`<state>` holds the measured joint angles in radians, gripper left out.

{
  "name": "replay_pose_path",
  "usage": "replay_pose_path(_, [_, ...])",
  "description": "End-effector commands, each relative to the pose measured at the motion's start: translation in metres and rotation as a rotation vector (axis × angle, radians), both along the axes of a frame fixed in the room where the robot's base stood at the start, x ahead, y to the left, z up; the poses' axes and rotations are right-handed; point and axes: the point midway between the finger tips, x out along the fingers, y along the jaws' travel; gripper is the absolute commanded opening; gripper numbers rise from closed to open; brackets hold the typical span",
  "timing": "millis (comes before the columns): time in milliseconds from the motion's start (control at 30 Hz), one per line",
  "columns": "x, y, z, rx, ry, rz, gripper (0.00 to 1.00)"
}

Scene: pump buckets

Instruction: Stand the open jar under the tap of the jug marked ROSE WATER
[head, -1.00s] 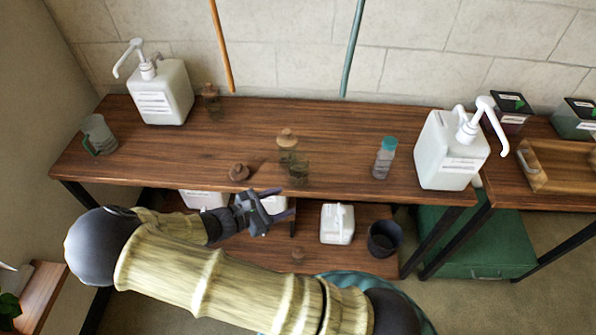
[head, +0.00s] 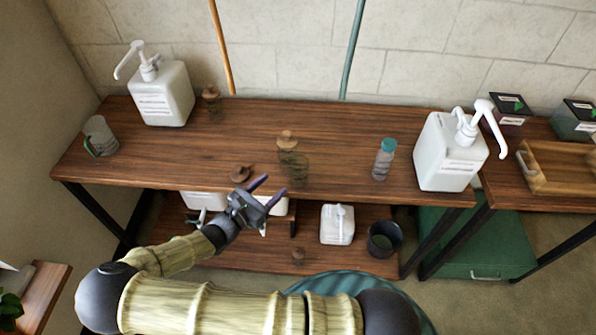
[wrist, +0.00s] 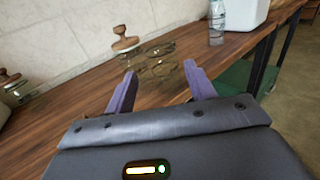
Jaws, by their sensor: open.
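A clear, dark-tinted open jar (head: 298,172) stands near the front edge of the table; it also shows in the wrist view (wrist: 160,68). A similar jar with a wooden stopper (head: 287,143) stands just behind it. A loose wooden stopper (head: 240,173) lies to the left. My gripper (head: 268,190) is open and empty at the front edge, left of the open jar; in the wrist view the jar lies ahead, between the fingers (wrist: 159,72). White pump jugs stand at the left (head: 163,95) and right (head: 448,155); their labels are too small to read.
A glass mug (head: 100,137) stands at the left end, a stoppered jar (head: 211,100) by the left jug, and a teal-capped bottle (head: 383,160) right of the open jar. The lower shelf holds white jugs (head: 337,224) and a dark bucket (head: 384,240). The table's middle back is clear.

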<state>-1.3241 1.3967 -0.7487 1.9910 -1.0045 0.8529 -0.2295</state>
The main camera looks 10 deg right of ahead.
Motion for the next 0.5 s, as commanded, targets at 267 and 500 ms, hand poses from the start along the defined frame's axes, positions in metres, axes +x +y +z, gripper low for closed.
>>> replay_pose_path(267, [0.029, -0.042, 0.002, -0.002, 0.0, -0.003, 0.55])
replay_pose_path(500, [0.043, -0.061, 0.0, 0.0, 0.0, -0.001, 0.55])
